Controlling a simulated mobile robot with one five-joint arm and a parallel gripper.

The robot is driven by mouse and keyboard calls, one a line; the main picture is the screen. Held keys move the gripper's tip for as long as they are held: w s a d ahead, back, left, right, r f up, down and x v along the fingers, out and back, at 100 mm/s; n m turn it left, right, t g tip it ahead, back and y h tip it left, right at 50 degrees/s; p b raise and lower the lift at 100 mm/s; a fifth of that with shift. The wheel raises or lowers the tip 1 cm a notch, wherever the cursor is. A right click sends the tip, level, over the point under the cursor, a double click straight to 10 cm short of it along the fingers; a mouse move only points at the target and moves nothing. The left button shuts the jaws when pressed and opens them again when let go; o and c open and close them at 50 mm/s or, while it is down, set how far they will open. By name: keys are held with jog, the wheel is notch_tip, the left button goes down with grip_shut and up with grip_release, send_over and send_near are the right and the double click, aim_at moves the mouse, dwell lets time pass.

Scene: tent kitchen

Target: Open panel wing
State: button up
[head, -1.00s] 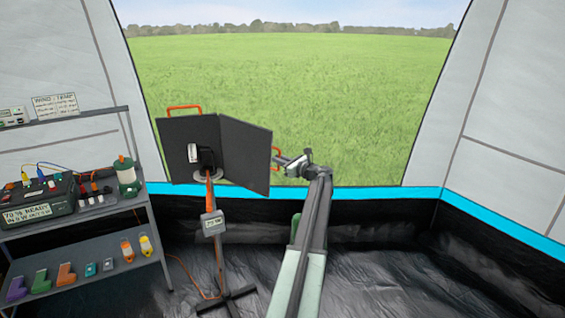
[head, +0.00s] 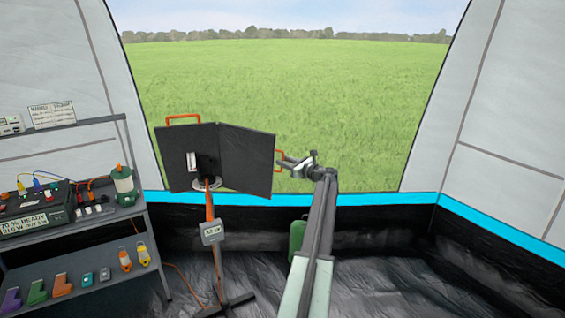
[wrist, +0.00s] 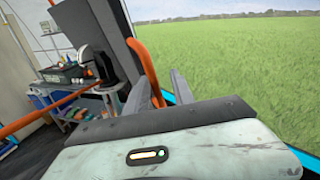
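The dark folding panel (head: 184,174) stands on an orange and grey post, its back towards me. Its right wing (head: 246,160) is swung out partway, at a shallow angle to the middle part. An orange loop handle (head: 279,158) sits on the wing's outer edge. My gripper (head: 286,161) is at this handle, reaching in from the right. In the wrist view the handle (wrist: 146,64) runs down between my two fingers (wrist: 160,92), which stand apart with a gap beside the bar. The handle's lower end is hidden behind my gripper.
Another orange handle (head: 184,117) is on the panel's top left. A small meter (head: 213,232) hangs on the post. At left, a grey shelf (head: 90,222) holds a power box (head: 38,208), a lantern (head: 123,185) and small tools. Open floor lies at right.

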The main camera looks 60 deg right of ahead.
jog(key=shift+w+a, duration=0.15)
jog(key=shift+w, duration=0.1)
jog(key=shift+v, duration=3.9)
jog(key=shift+c, duration=0.3)
